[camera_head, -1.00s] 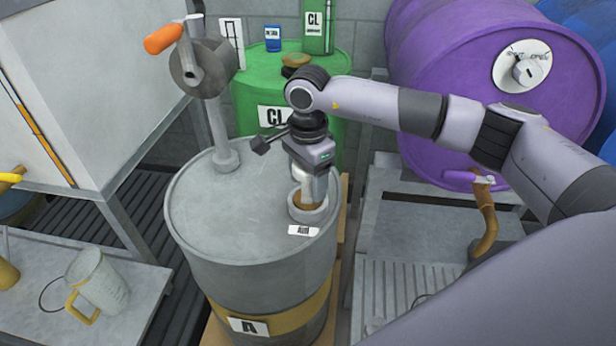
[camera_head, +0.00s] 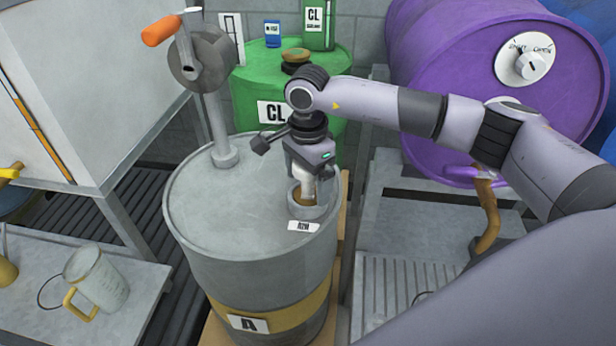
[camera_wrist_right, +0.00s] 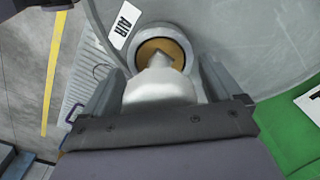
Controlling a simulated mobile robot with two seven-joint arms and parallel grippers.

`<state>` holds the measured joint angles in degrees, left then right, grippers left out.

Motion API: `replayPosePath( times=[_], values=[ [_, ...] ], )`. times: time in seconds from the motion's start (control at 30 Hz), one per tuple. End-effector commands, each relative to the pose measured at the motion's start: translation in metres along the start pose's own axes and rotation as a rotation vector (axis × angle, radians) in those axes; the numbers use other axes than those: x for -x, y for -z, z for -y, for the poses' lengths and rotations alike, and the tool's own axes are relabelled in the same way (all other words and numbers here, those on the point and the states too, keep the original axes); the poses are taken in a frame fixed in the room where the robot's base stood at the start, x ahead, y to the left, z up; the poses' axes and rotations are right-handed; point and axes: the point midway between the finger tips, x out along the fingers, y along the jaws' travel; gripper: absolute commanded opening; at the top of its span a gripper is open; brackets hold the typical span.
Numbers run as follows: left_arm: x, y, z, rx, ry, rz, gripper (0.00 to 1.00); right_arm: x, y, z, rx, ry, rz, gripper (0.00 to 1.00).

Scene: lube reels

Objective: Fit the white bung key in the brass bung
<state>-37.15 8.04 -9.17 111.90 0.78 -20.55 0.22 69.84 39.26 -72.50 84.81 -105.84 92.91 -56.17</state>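The brass bung (camera_head: 299,197) sits in a raised grey ring on top of the grey drum (camera_head: 235,215), near its right edge. It also shows as a brass disc in the right wrist view (camera_wrist_right: 171,50). My right gripper (camera_head: 309,182) points down over it, its fingers on either side of the white bung key (camera_wrist_right: 160,88). The key's narrow tip lies over the middle of the brass disc in the right wrist view. I cannot tell whether the tip is seated in the bung or just above it. My left gripper is not in view.
A hand-crank pump (camera_head: 205,65) with an orange handle rises from the drum's back left. A green drum (camera_head: 262,85) stands behind, a purple drum (camera_head: 450,60) at the right. A jug (camera_head: 98,280) stands on the left bench. An AIR label (camera_head: 303,226) lies beside the bung.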

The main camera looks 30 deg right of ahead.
Motion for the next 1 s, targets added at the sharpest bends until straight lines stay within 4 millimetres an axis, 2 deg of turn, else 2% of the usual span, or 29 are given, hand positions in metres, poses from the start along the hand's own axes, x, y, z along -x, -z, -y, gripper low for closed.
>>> replayPosePath(
  times=[0.23, 0.3, 0.5, 0.63, 0.8, 1.0],
  values=[
    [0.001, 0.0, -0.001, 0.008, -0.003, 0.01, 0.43, 0.0, 0.0, 0.0, 0.0, 0.0, 0.0, 0.92],
    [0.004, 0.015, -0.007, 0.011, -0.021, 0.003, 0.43, 0.001, 0.0, 0.0, 0.0, 0.0, 0.0, 0.92],
    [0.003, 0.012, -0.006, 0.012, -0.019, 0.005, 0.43, 0.041, 0.0, 0.001, 0.0, 0.004, 0.0, 0.92],
    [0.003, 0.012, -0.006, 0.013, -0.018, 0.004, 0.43, 0.06, 0.0, 0.001, 0.0, 0.002, 0.0, 0.92],
    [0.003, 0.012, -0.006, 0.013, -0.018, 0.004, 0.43, 0.071, 0.0, 0.0, 0.0, 0.0, 0.0, 0.92],
    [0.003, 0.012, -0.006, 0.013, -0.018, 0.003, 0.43, 0.072, 0.0, 0.0, 0.0, 0.0, 0.0, 0.92]
  ],
)
